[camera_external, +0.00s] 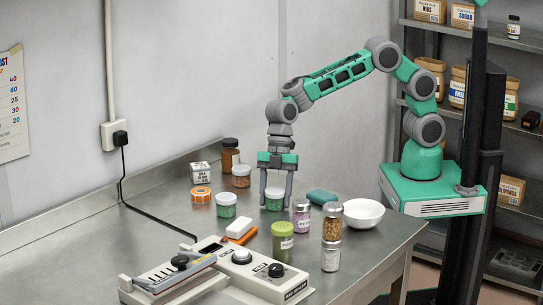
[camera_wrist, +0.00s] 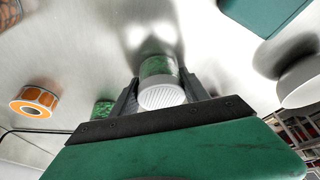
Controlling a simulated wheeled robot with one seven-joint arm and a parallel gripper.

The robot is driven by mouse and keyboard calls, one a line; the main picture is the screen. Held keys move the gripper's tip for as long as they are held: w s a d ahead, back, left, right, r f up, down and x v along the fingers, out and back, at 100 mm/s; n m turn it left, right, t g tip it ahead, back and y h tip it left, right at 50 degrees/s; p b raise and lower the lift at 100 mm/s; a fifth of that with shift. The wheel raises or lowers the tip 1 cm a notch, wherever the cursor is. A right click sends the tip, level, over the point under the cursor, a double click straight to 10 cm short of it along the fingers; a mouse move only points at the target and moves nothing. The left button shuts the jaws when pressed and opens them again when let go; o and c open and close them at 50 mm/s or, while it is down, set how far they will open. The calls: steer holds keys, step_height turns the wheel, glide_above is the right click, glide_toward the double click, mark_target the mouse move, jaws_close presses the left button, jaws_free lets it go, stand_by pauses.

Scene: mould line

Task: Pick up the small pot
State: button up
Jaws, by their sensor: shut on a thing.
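A small pot (camera_external: 274,202) with green contents and a white lid is between the two fingers of my gripper (camera_external: 276,200), which points straight down. In the wrist view the ribbed white lid (camera_wrist: 162,97) and green side of this pot (camera_wrist: 158,66) show between the fingers. My gripper (camera_wrist: 160,84) is shut on it from both sides. The pot is at or very close to the table top; I cannot tell whether it touches. A similar green pot (camera_external: 226,206) stands to the left, and one with brown contents (camera_external: 241,177) stands behind.
A teal sponge-like block (camera_external: 322,197), a white bowl (camera_external: 363,214) and a purple-labelled jar (camera_external: 301,217) are close on the right. An orange roll (camera_external: 201,199) is at left. A sealing device (camera_external: 225,272) and taller jars (camera_external: 283,243) stand in front.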

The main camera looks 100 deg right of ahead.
steer(key=c, duration=0.3)
steer(key=shift+r, duration=0.1)
